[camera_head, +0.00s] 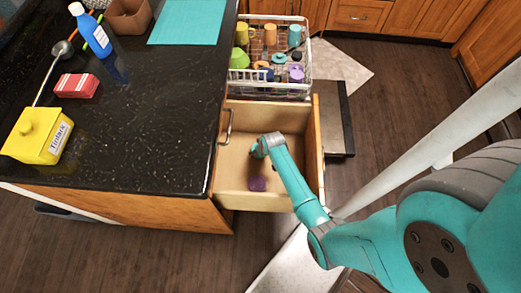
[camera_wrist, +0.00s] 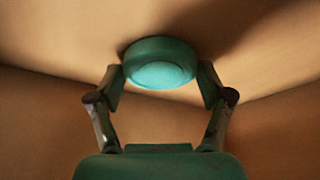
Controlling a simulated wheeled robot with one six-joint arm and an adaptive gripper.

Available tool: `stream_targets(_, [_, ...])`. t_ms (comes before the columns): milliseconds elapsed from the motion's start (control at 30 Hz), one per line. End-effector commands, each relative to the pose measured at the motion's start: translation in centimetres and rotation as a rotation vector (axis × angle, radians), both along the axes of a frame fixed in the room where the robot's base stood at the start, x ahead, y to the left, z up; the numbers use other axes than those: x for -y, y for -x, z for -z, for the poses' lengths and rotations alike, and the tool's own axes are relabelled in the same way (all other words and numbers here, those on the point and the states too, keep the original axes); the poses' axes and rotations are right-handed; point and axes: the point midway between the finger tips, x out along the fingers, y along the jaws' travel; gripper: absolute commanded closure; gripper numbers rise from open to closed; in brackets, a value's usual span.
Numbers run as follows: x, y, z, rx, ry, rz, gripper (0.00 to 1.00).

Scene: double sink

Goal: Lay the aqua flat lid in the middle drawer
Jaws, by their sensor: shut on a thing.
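The aqua flat lid (camera_wrist: 158,68) is a round disc held between the two fingertips of my gripper (camera_wrist: 161,82) in the wrist view. A wooden surface of the drawer is close behind it; I cannot tell whether the lid touches it. In the head view my gripper (camera_head: 254,151) is down inside the open wooden drawer (camera_head: 234,190), and the lid cannot be made out there. The drawer is pulled out beside the counter. A small purple thing (camera_head: 257,184) lies on the drawer floor near its front corner.
A white dish rack (camera_head: 271,89) with cups and dishes stands just beyond the drawer. The black counter (camera_head: 140,130) at left holds a yellow canister (camera_head: 37,136), a red box (camera_head: 77,86), a blue bottle (camera_head: 91,32) and an aqua mat (camera_head: 188,22).

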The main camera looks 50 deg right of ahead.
Motion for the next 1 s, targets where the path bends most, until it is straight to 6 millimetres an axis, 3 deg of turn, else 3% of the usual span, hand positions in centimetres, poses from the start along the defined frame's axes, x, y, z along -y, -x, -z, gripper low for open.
stream_targets(167, [0.0, 0.0, 0.2, -0.001, 0.0, 0.0, 0.51])
stream_targets(200, [0.0, 0.0, 0.2, -0.001, 0.0, 0.0, 0.19])
stream_targets(300, [0.0, 0.0, 0.2, 0.0, 0.0, 0.0, 0.0])
stream_targets(733, [0.0, 0.1, -0.3, 0.001, 0.0, 0.0, 0.0])
stream_targets(1000, [-0.4, 1.4, -3.6, 0.002, 0.002, 0.0, 0.0])
